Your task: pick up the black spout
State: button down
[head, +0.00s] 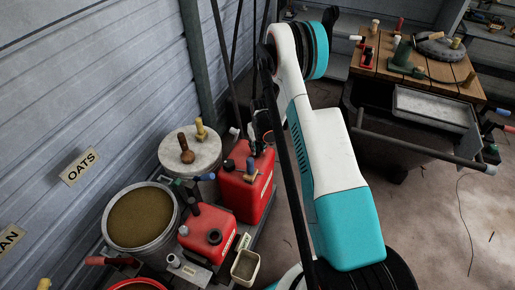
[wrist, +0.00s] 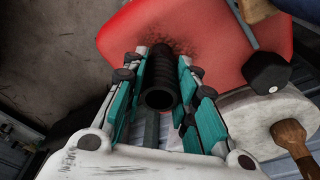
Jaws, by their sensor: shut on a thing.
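The black spout (wrist: 161,80) is a short ribbed tube with an open round end facing the wrist camera. My gripper (wrist: 160,85) is shut on it, with teal fingers on both sides. Behind it in the wrist view is the red can (wrist: 215,35), with a rusty patch by the spout's far end. I cannot tell whether the spout touches the can. In the head view, my gripper (head: 260,125) is over the top of the taller red can (head: 242,185); the spout cannot be made out clearly there.
A smaller red can (head: 207,235), a bucket of grain (head: 141,218) and a round pale lid (head: 190,150) with handled tools stand close by the wall. A wooden-topped cart (head: 415,65) stands at the right. The floor between is mostly clear.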

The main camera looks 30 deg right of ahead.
notch_tip(320, 180, up, 20)
jog(key=p, duration=0.6)
jog(key=shift+f+p, duration=0.25)
jog(key=shift+p, duration=0.05)
jog(key=c, duration=2.1)
grip_release()
grip_shut()
